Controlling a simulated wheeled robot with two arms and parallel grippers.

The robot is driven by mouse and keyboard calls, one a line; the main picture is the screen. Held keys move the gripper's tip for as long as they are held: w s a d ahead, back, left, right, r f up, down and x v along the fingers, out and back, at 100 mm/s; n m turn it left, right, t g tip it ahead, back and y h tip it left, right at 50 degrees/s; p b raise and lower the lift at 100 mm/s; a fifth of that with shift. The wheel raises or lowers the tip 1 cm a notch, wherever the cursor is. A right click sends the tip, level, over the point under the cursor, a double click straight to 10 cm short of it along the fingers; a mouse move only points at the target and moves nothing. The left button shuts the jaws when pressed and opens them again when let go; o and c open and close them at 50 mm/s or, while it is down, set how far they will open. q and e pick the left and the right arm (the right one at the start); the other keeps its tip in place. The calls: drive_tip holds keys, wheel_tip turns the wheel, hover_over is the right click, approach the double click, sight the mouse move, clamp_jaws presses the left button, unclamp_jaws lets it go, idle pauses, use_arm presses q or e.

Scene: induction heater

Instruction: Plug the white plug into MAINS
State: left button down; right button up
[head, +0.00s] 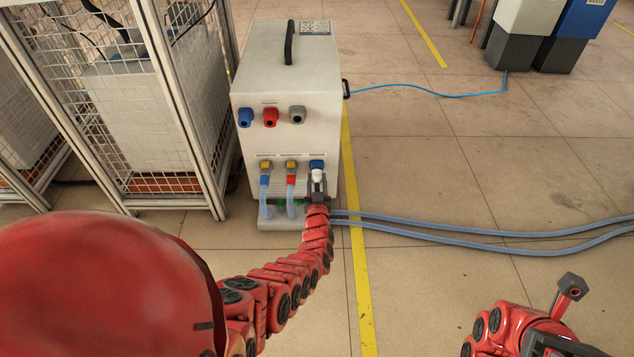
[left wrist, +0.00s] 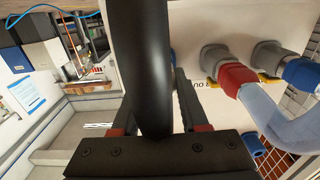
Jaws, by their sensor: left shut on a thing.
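The white plug (head: 317,175) is at the face of the pale heater box (head: 286,85), just below the blue MAINS socket (head: 316,164), the rightmost of the lower row. It appears to touch the socket, but I cannot tell how deep it sits. My left gripper (head: 318,188) is shut on the plug from the front. In the left wrist view a thick black part (left wrist: 150,70) comes between the fingers and hides the plug and most of the socket. My right arm is at the lower right; its end (head: 571,286) shows no clear jaws.
Two hoses with blue (head: 265,179) and red (head: 291,180) collars join the box left of the plug. A wire cage (head: 130,110) stands close at left. Grey-blue hoses (head: 480,230) cross the floor at right.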

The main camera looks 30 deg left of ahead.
use_arm(q)
drive_tip(key=shift+w+a, duration=0.15)
drive_tip(key=shift+w, duration=0.15)
drive_tip(key=shift+c, duration=1.7)
unclamp_jaws()
